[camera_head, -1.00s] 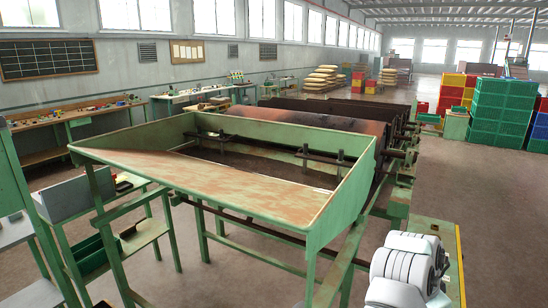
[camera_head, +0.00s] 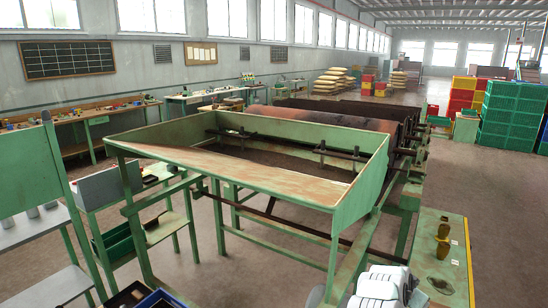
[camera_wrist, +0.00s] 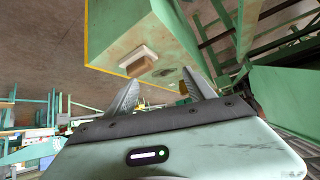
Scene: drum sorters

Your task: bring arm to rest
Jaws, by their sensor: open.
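My gripper (camera_wrist: 164,92) shows in the wrist view with its two grey fingers spread apart and nothing between them. Behind the fingers is a green cabinet (camera_wrist: 125,35) with yellow edges, and a pale block with a brown part (camera_wrist: 138,61) on its face. In the head view a white rounded part of my arm (camera_head: 380,287) shows at the bottom edge, right of centre. The fingers are not visible there.
The drum sorter's green hopper (camera_head: 372,182) fills the middle of the head view, with rusty drums (camera_head: 340,122) behind. A green cabinet top (camera_head: 448,275) with dark yellow fittings stands at right. Stacked green crates (camera_head: 512,115) are beyond. Open floor (camera_head: 480,185) lies between.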

